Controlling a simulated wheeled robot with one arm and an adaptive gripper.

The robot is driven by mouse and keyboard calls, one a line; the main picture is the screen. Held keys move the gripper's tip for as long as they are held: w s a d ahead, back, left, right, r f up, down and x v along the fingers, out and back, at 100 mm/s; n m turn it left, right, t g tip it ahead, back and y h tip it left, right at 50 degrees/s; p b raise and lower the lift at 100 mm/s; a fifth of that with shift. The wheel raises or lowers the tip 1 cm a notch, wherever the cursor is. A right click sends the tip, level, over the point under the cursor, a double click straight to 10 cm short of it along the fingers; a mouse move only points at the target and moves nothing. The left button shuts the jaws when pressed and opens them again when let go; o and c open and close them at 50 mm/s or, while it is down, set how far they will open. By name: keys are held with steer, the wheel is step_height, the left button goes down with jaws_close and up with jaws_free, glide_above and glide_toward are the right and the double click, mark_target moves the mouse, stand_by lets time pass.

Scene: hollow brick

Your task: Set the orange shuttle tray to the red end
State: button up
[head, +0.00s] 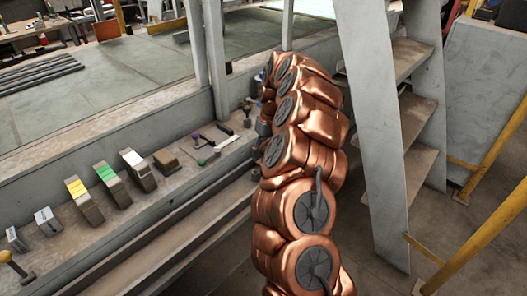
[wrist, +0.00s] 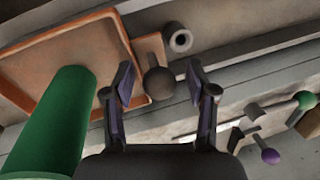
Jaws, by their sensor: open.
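The orange shuttle tray (wrist: 88,36) fills the upper left of the wrist view, with a worn tan floor and a raised orange rim. A green cylinder (wrist: 58,115) shows over its lower left part. A dark round knob (wrist: 158,84) sits on a brown tab at the tray's right side. My gripper (wrist: 160,80) is open, with one finger on each side of the knob in the picture; I cannot tell whether they touch it. In the head view my arm hides the tray and gripper. No red end is visible.
A hollow grey tube (wrist: 178,39) stands close beyond the knob. Levers with a green ball (wrist: 304,100) and a purple ball (wrist: 270,156) are at right. In the head view, blocks with yellow (head: 76,188), green (head: 105,173) and white (head: 134,159) labels line the ledge.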

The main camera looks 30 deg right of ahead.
jaws_close()
stand_by(0.3)
steer(key=shift+a, duration=0.1)
